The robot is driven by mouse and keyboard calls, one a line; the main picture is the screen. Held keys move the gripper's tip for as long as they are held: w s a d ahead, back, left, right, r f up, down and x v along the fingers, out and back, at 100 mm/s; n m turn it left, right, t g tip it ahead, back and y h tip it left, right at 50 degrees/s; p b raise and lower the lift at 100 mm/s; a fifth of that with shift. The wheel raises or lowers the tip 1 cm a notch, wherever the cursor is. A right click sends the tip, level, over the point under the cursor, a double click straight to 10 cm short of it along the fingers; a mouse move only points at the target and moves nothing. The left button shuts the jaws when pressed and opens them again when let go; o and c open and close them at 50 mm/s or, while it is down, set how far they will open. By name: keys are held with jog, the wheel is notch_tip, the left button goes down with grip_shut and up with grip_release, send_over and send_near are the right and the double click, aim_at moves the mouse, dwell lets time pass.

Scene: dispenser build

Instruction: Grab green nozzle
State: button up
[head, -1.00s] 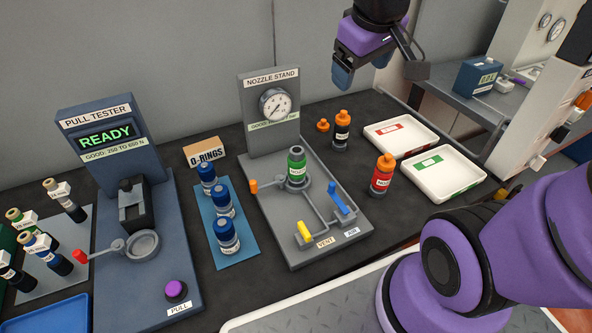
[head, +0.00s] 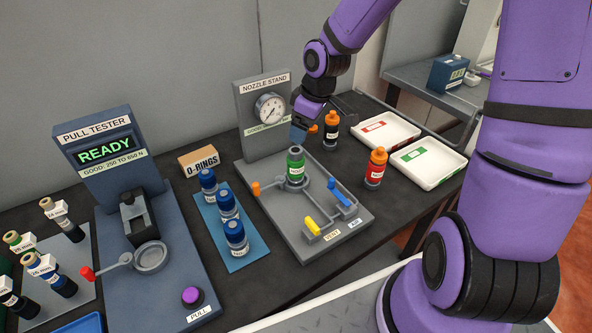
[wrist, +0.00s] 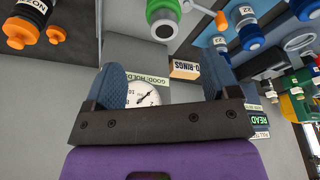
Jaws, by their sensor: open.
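The green nozzle (head: 295,167) stands upright in the round holder of the grey nozzle stand (head: 275,205), below the gauge (head: 270,108). It has a grey top and a white label. In the wrist view its green body (wrist: 163,10) shows at the top edge, partly cut off. My gripper (head: 299,134) is just above and behind the nozzle in the head view, near the gauge panel. In the wrist view my gripper (wrist: 162,78) has its two blue fingers wide apart, with nothing between them. The fingers and the nozzle look apart.
Blue-capped bottles (head: 228,207) and an O-rings box (head: 198,161) stand left of the stand. Orange-capped bottles (head: 375,168) and white trays (head: 430,166) are right. Yellow (head: 313,225) and blue (head: 339,193) levers rise from the stand's base. The pull tester (head: 150,250) is further left.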

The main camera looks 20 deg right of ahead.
aim_at(294, 158)
jog(key=shift+x, duration=0.75)
jog(key=x, duration=0.3)
jog(key=shift+a+f, duration=0.3)
jog(key=shift+f, duration=0.05)
jog(key=shift+x, duration=3.3)
jog(key=shift+s, duration=0.15)
jog(key=shift+c, duration=0.5)
grip_shut()
